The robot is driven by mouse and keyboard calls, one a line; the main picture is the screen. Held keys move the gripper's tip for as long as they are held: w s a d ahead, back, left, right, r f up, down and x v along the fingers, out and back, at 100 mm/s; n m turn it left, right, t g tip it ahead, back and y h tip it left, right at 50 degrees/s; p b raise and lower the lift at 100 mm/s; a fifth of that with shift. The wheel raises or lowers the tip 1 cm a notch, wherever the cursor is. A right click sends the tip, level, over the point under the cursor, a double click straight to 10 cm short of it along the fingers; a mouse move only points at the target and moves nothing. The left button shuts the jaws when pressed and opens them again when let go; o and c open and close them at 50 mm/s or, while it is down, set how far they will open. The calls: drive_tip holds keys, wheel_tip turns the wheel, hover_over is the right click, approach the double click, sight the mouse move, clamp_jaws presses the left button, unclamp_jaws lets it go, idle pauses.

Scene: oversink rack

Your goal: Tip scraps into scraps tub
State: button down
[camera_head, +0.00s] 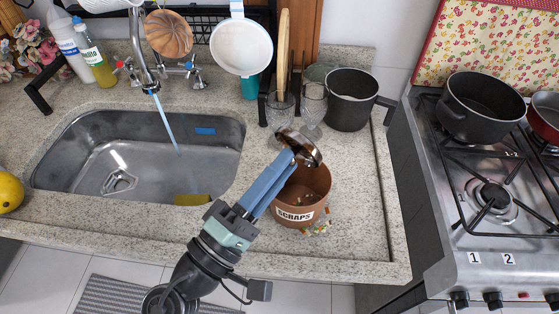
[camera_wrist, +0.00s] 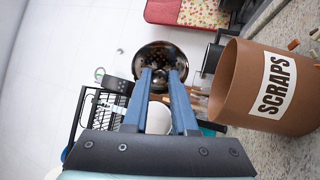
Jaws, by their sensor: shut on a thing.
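The brown scraps tub (camera_head: 313,190), labelled SCRAPS, stands upright on the counter right of the sink. Small pale scraps show inside it, and more scraps (camera_head: 318,226) lie on the counter by its base. My gripper (camera_head: 289,152) is shut on a small round metal bowl (camera_head: 308,149), held tilted above the tub's back rim. In the wrist view, the bowl (camera_wrist: 161,53) shows a dark inside with light specks, beyond my fingertips (camera_wrist: 159,76); I cannot tell whether these are holes or scraps. The tub also shows in the wrist view (camera_wrist: 236,92), on the right.
A dark pot (camera_head: 350,100) and two glasses (camera_head: 312,106) stand close behind the tub. The sink (camera_head: 90,150) with running tap (camera_head: 142,65) lies left. The stove (camera_head: 490,240) is right, beyond the counter edge. Counter in front of the sponge (camera_head: 193,199) is clear.

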drive_tip(key=shift+r+g+y+p, duration=0.35)
drive_tip(key=shift+g+y+p, duration=0.6)
drive_tip(key=shift+p, duration=2.85)
drive_tip(key=shift+r+g+y+p, duration=0.3)
drive_tip(key=shift+g+y+p, duration=0.65)
drive_tip(key=shift+p, duration=2.85)
drive_tip(key=shift+f+g+p, duration=0.1)
drive_tip(key=shift+g+p, duration=0.4)
drive_tip(key=shift+p, duration=0.1)
drive_tip(key=shift+a+f, duration=0.1)
drive_tip(key=shift+a, duration=0.05)
